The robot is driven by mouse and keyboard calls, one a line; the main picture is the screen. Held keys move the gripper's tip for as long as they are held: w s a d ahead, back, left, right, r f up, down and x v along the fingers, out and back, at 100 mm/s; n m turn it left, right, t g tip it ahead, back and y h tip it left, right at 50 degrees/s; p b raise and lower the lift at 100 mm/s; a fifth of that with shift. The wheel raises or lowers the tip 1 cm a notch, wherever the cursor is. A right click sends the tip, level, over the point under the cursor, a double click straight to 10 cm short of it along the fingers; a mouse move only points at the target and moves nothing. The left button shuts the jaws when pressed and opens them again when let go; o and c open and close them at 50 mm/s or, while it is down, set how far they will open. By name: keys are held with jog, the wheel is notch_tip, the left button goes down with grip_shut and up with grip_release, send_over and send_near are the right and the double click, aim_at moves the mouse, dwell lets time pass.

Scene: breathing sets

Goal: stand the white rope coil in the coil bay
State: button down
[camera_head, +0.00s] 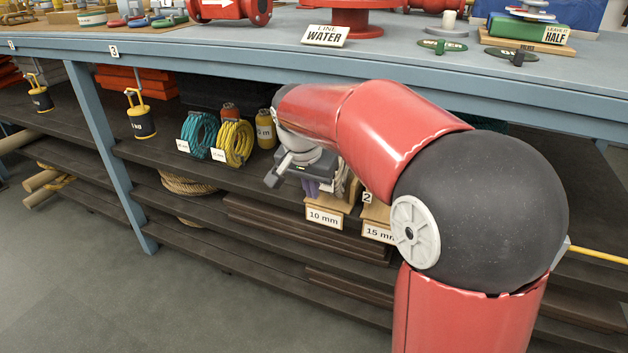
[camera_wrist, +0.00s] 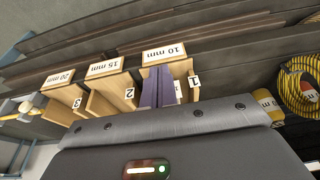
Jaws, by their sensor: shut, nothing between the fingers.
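I cannot clearly make out the white rope coil in either view; a pale grey-white shape behind my wrist in the head view is too covered to tell. The wooden coil bays show upside down in the wrist view: a 10 mm bay (camera_wrist: 181,68), a 15 mm bay (camera_wrist: 105,88) and a 20 mm bay (camera_wrist: 62,98).
A teal coil (camera_head: 200,134) and a yellow coil (camera_head: 234,143) stand left of my gripper, with a yellow canister (camera_head: 265,130) close by. A tan rope coil (camera_head: 187,183) lies on the lower shelf. The blue bench edge (camera_head: 200,54) overhangs the shelf. Dark planks (camera_head: 300,228) lie below.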

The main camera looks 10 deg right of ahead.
aim_at(322, 192)
jog(key=shift+w+d+f, duration=0.55)
jog(key=shift+w+f, duration=0.2)
jog(key=shift+f, duration=0.1)
jog(key=shift+w+d+f, duration=0.55)
jog(key=shift+w+f, duration=0.2)
jog(key=shift+f, duration=0.15)
jog(key=shift+w+d+f, duration=0.55)
jog(key=shift+w+f, duration=0.2)
jog(key=shift+f, duration=0.1)
jog(key=shift+w+d+p, duration=0.65)
jog(key=shift+w+d, duration=0.2)
jog(key=shift+w, duration=0.3)
